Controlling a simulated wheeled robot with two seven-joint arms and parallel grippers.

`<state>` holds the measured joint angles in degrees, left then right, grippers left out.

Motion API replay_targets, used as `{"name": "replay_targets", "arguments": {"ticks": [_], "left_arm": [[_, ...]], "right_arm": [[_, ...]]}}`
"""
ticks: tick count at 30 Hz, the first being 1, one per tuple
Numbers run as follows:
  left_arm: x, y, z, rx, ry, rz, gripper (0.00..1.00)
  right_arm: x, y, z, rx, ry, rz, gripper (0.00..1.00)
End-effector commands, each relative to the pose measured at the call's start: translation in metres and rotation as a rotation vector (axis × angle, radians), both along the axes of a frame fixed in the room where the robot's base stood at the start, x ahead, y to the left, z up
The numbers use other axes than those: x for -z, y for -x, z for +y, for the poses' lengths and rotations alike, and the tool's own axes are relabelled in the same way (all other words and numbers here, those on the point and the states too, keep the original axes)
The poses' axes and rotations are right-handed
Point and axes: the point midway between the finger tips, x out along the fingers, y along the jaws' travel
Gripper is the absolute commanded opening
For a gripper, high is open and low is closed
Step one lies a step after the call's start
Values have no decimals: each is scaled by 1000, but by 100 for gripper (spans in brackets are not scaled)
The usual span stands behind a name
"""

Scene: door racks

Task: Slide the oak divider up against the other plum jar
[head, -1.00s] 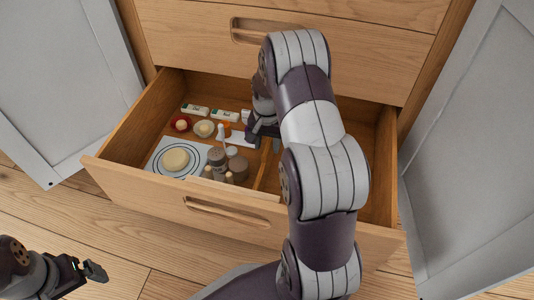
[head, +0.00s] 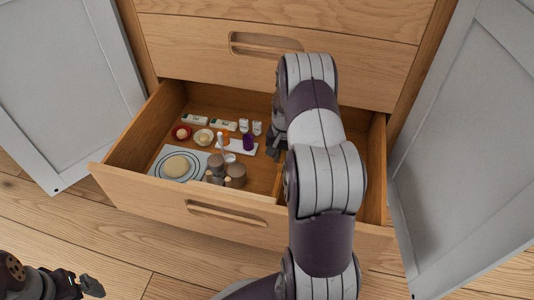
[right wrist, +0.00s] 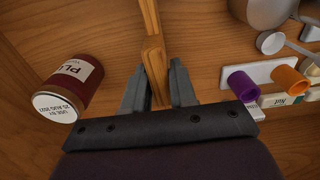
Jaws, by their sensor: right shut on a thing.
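The oak divider (right wrist: 153,66) is a narrow wooden strip standing in the drawer. My right gripper (right wrist: 159,85) is shut on it, one finger on each side. In the head view the divider (head: 278,183) shows just below my right gripper (head: 275,150). A plum jar (right wrist: 75,82), dark red with a white label and lid, lies left of the divider in the right wrist view, with a gap between them. My arm hides that jar in the head view. My left gripper (head: 88,285) is outside the drawer at lower left; its jaws are unclear.
Grey doors (head: 465,150) stand open at both sides.

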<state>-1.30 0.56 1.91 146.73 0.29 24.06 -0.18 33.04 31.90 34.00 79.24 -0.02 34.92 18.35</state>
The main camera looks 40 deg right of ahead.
Motion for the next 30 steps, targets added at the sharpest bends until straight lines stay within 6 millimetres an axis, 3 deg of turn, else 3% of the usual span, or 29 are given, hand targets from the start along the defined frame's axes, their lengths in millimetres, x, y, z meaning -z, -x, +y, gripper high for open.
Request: {"name": "replay_targets", "arguments": {"ticks": [1, 3, 9, 20, 21, 22, 30], "left_arm": [[-20, 0, 0, 0, 0, -1, 100], [-30, 0, 0, 0, 0, -1, 100], [-43, 0, 0, 0, 0, -1, 100], [-42, 0, 0, 0, 0, 0, 100], [-42, 0, 0, 0, 0, 0, 100], [-42, 0, 0, 0, 0, 0, 100], [-42, 0, 0, 0, 0, -1, 100]], "right_arm": [[-12, 12, -9, 6, -3, 5, 0], [-11, 26, -21, 6, -3, 3, 0], [-5, 52, -41, 2, -1, 1, 0], [-2, 55, -44, -1, 1, -1, 0], [-2, 55, -44, -1, 1, -1, 36], [-2, 55, -44, -1, 1, -1, 45], [-3, 55, -44, 0, 1, -1, 47]]}}
